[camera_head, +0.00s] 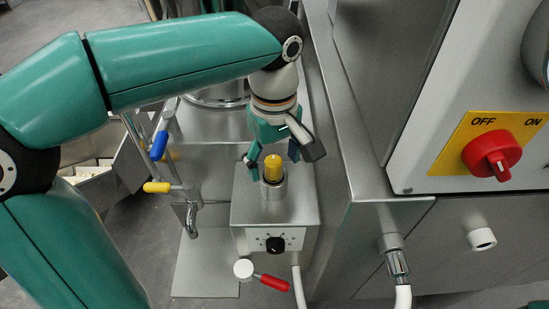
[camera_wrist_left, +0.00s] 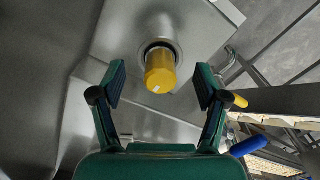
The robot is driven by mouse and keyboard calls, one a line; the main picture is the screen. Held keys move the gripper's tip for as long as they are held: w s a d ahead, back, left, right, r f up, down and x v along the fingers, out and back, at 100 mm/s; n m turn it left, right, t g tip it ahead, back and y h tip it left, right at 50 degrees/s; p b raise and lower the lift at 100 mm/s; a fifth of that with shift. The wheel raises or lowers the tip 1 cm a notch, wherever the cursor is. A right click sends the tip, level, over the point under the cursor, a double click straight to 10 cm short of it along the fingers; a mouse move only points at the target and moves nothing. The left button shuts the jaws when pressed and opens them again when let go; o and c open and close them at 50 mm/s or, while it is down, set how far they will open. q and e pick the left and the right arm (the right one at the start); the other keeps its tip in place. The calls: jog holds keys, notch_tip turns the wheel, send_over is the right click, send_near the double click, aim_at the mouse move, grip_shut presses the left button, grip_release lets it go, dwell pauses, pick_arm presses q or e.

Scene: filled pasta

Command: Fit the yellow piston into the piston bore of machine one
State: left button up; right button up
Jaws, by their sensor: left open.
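The yellow piston (camera_head: 273,168) stands upright in a round metal collar (camera_head: 272,189) on top of a small steel box (camera_head: 262,213) with a black dial. In the left wrist view the yellow piston (camera_wrist_left: 160,76) shows end-on, with its other end inside the dark ring of the collar (camera_wrist_left: 172,47). How deep it sits is hidden. My left gripper (camera_head: 271,156) is open just above and around the piston. In the left wrist view its fingers (camera_wrist_left: 160,84) stand apart on either side of the piston, with gaps. My right gripper is not in view. No label shows which machine is machine one.
A steel cabinet with a red OFF/ON switch (camera_head: 491,155) stands close on the right. Blue (camera_head: 159,146) and yellow (camera_head: 157,187) handles are left of the box. A red-handled lever (camera_head: 270,281) and white hose (camera_head: 298,285) are in front.

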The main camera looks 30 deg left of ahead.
pick_arm(q)
jog(key=shift+r+p, duration=2.5)
jog(key=shift+r, duration=0.5)
notch_tip(320, 180, up, 12)
